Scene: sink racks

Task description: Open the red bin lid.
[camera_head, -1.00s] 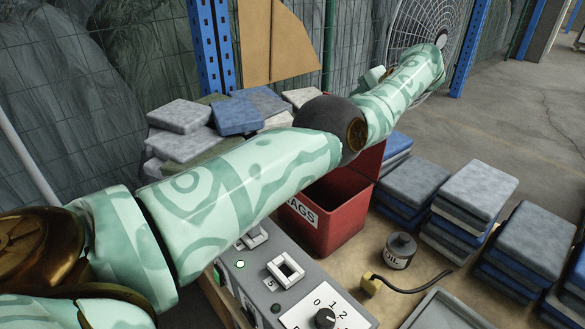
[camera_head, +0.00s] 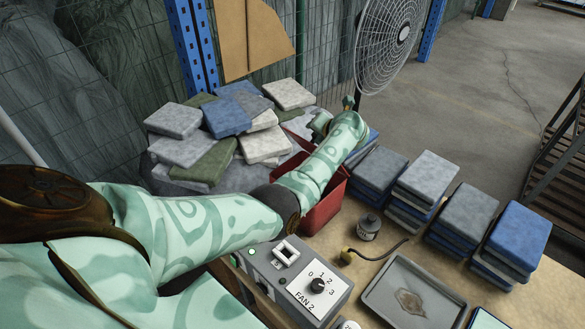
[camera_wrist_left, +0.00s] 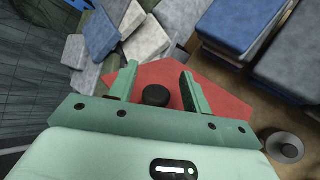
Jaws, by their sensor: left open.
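The red bin (camera_head: 325,211) stands on the table, partly hidden behind my left arm. Its red lid (camera_wrist_left: 215,88) with a black knob (camera_wrist_left: 156,96) fills the middle of the left wrist view. In the head view my forearm hides most of the lid; a red strip shows left of the forearm, and its exact tilt is unclear. My left gripper (camera_head: 332,113) is beyond the bin at the lid's far side. In the wrist view the left gripper (camera_wrist_left: 158,72) is open, with the knob between its fingers. Contact is not clear. My right gripper is not in view.
A pile of folded cloths (camera_head: 215,145) lies left of the bin. A control box (camera_head: 295,275) and a grey tray (camera_head: 412,290) are in front. A fan (camera_head: 388,45) stands behind.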

